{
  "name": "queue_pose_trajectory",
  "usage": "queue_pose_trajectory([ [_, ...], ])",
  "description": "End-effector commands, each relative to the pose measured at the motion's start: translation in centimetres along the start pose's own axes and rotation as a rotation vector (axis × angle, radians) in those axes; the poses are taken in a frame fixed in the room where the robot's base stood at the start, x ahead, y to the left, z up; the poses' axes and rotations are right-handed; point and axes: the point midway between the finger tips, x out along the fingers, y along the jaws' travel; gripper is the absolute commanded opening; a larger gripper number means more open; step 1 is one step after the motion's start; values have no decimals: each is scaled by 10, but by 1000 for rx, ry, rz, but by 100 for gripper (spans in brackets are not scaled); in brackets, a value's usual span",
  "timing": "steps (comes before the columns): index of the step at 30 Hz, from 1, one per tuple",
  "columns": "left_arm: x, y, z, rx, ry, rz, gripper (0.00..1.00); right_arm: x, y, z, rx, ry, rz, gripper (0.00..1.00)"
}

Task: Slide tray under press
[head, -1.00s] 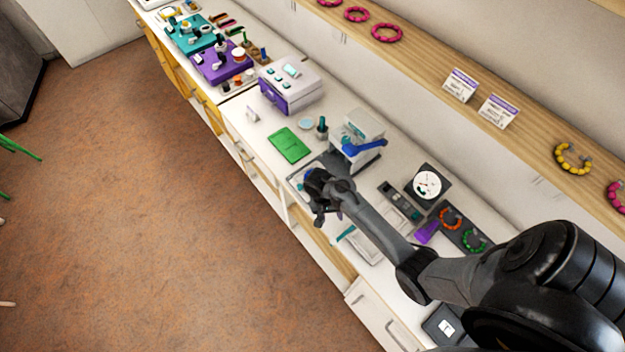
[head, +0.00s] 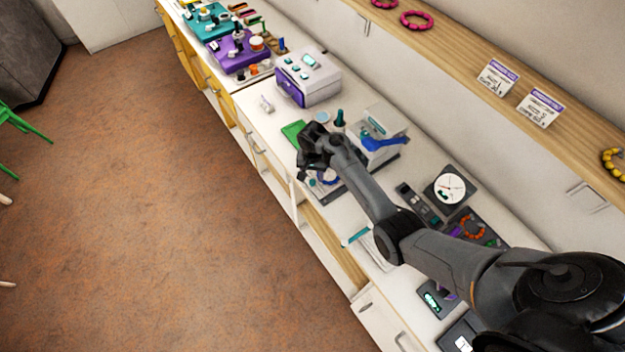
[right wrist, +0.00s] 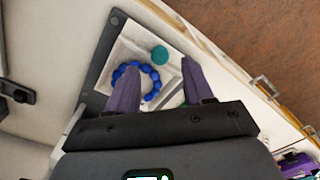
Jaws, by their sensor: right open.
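The white tray (right wrist: 122,50) lies on a dark base plate (right wrist: 105,62) on the counter. A blue bead bracelet (right wrist: 155,75) and a round teal piece (right wrist: 160,55) are in it. My right gripper (right wrist: 160,78) is open above the tray, its purple-grey fingers spread either side of the bracelet in the right wrist view. In the head view my right gripper (head: 308,165) hides much of the tray; the blue bracelet shows beside it. The white press (head: 385,122) with a blue handle (head: 384,143) stands just behind and right of the tray. My left gripper is not in view.
A green mat (head: 293,132) lies partly behind my gripper. A white and purple box (head: 308,80) stands farther left. A round dial (head: 449,188) and a dark tray with bracelets (head: 475,228) are to the right. The counter's front edge is close to the tray.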

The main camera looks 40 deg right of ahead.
Motion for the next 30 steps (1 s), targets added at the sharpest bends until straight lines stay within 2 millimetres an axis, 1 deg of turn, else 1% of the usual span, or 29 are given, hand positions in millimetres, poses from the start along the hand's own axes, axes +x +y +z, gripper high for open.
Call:
queue_pose_trajectory([
  [1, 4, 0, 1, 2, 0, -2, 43, 9, 1, -1, 0, 0, 3, 51],
  [3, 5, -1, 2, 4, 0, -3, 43, 19, 1, -1, 1, 0, 3, 51],
  [9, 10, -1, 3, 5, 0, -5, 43, 36, 0, 0, 0, 0, 1, 51],
  [14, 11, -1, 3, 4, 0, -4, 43, 41, 1, 0, 1, 0, 1, 51],
  [21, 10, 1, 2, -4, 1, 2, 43, 41, 1, 0, 1, 1, 1, 51],
  [23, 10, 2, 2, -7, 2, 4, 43, 41, 1, 0, 1, 1, 1, 44],
  [30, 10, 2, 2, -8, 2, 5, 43, 41, 1, 0, 1, 1, 1, 7],
])
